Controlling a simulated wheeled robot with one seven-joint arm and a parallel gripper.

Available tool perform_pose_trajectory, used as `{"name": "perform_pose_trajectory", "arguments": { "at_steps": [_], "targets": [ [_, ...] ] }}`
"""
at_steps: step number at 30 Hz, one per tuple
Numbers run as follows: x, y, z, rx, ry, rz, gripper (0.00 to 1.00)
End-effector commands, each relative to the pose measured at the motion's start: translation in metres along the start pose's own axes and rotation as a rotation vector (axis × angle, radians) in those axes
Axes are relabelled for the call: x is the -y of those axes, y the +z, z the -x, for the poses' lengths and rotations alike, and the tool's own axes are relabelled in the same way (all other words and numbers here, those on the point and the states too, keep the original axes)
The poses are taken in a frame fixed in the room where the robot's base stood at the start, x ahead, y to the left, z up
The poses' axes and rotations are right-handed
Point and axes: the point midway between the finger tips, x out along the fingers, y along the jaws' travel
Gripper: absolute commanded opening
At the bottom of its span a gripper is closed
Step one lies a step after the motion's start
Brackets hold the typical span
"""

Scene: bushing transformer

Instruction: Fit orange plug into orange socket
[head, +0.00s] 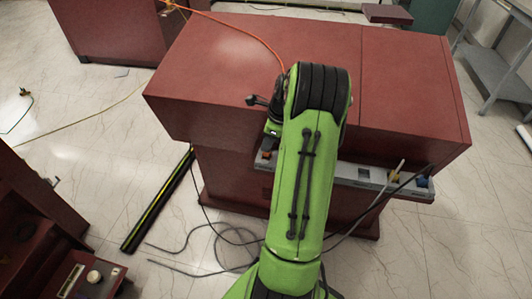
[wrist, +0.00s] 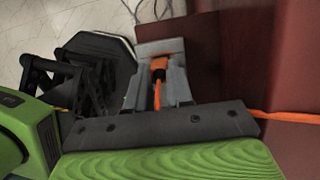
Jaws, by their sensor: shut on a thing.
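The orange plug (wrist: 158,66) is between the two grey fingers of my gripper (wrist: 158,74), which is shut on it in the wrist view. Its orange cable (wrist: 157,95) runs back between the fingers. An orange edge of the orange socket (wrist: 172,55) shows just beyond the plug, on a grey panel. I cannot tell whether the plug touches or enters it. In the head view the orange socket (head: 266,154) is a small orange spot at the left end of the grey socket panel (head: 345,173). My arm hides the plug and most of my gripper there.
The panel sits on the front of a red cabinet (head: 410,95). A yellow plug (head: 396,174) and a blue one (head: 421,182) are at its right end, with cables. The orange cable (head: 235,28) crosses the cabinet top. Loose dark cables (head: 215,242) lie on the floor.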

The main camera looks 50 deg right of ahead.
Motion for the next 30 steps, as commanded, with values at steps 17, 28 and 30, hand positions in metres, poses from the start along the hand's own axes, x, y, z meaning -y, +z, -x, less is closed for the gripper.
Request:
{"name": "perform_pose_trajectory", "arguments": {
  "at_steps": [17, 28, 30],
  "targets": [
    [0.0, -0.008, -0.027, 0.0, 0.001, -0.001, 0.4],
    [0.0, -0.007, -0.022, 0.0, 0.0, 0.0, 0.47],
    [0.0, -0.006, -0.01, 0.0, -0.001, 0.0, 0.47]
  ]
}}
